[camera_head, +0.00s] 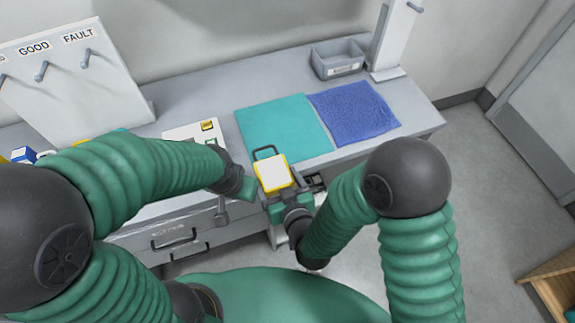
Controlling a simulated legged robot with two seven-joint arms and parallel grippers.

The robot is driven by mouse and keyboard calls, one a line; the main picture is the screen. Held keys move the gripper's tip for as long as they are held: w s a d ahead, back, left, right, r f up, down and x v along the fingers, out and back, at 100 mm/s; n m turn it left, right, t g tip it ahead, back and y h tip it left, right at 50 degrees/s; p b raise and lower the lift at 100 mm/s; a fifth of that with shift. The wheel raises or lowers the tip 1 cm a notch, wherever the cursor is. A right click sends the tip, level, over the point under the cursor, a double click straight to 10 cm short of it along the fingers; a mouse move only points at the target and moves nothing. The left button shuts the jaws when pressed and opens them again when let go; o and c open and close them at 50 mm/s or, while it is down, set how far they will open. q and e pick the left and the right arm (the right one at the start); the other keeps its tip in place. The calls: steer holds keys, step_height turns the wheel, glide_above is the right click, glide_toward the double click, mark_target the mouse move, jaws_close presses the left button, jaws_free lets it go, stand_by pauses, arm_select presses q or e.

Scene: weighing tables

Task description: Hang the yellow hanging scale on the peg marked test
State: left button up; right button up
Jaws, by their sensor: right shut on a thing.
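The yellow hanging scale (273,172) has a pale face and a dark loop handle at its top. My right gripper (284,196) is shut on its lower end and holds it up near the table's front edge, in front of the teal mat. My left gripper (242,188) is just left of the scale, seen from behind; its jaws are too hidden to tell. A board (70,95) at the left carries pegs under the labels GOOD and FAULT and one partly cut-off label. No label reading test shows.
A teal mat (280,122) and a blue towel (352,110) lie on the grey table (415,118). A grey bin (338,60) and a white post (394,40) with a peg stand behind.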

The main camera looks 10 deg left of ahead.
steer(key=p, duration=0.3)
glide_above(278, 148)
steer(key=shift+s+f, duration=0.35)
steer(key=shift+f, duration=0.25)
steer(key=f, duration=0.1)
steer(key=w+f+p, duration=0.1)
steer(key=f, duration=0.1)
steer(key=shift+a, duration=0.1)
steer(key=shift+f, duration=0.15)
steer(key=shift+f+b, duration=0.25)
steer(key=shift+b, duration=0.1)
steer(key=o, duration=1.8)
steer(key=shift+s+r, duration=0.1)
